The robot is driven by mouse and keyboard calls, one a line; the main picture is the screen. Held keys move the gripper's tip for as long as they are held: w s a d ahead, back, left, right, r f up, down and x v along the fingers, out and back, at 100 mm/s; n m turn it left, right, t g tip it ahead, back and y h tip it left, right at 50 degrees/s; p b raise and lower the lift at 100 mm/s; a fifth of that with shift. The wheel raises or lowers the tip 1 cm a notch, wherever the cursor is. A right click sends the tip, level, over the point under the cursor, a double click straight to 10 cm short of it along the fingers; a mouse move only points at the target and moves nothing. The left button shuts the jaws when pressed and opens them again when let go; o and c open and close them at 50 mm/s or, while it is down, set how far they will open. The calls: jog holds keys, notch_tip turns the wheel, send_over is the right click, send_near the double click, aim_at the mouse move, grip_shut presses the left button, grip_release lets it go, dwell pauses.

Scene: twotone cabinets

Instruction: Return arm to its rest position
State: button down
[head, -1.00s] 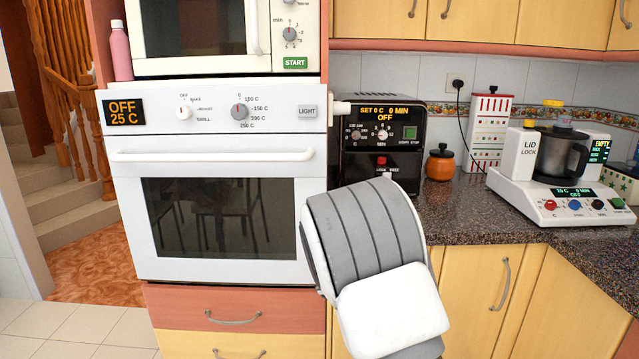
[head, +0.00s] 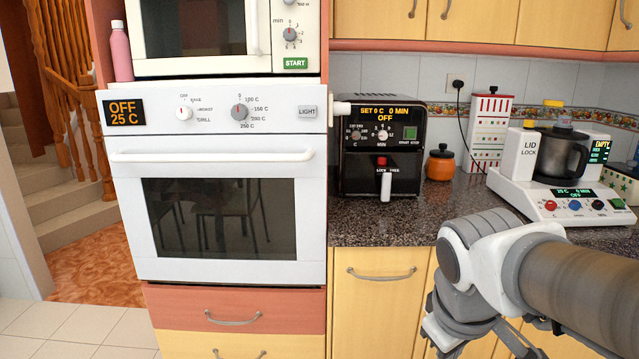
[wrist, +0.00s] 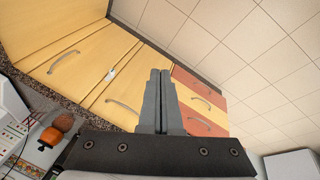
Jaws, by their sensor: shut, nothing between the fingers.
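My gripper (wrist: 160,75) shows in the wrist view with its two grey fingers pressed together and nothing between them. In the head view my arm comes in from the right edge and bends down in front of the counter and the yellow lower cabinets (head: 376,300). The fingertips cannot be made out in that view. In the wrist view the fingers point toward the cabinet fronts (wrist: 70,65) and the floor (wrist: 235,40), apparently touching nothing.
The white oven (head: 215,250) and the black air fryer (head: 383,150) stand to the left of my arm. A food processor (head: 560,205) stands on the dark counter (head: 385,225) behind my arm. An orange jar (head: 440,163) is beside the fryer. Tiled floor (head: 70,325) is clear at lower left.

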jog(key=s+a+r+m+t+y, duration=0.2)
jog(key=s+a+m, duration=0.1)
jog(key=s+m, duration=0.25)
notch_tip(320, 180, up, 17)
jog(key=p, duration=1.7)
jog(key=shift+s, duration=0.15)
jog(key=shift+f+n, duration=0.1)
jog(key=shift+n, duration=0.15)
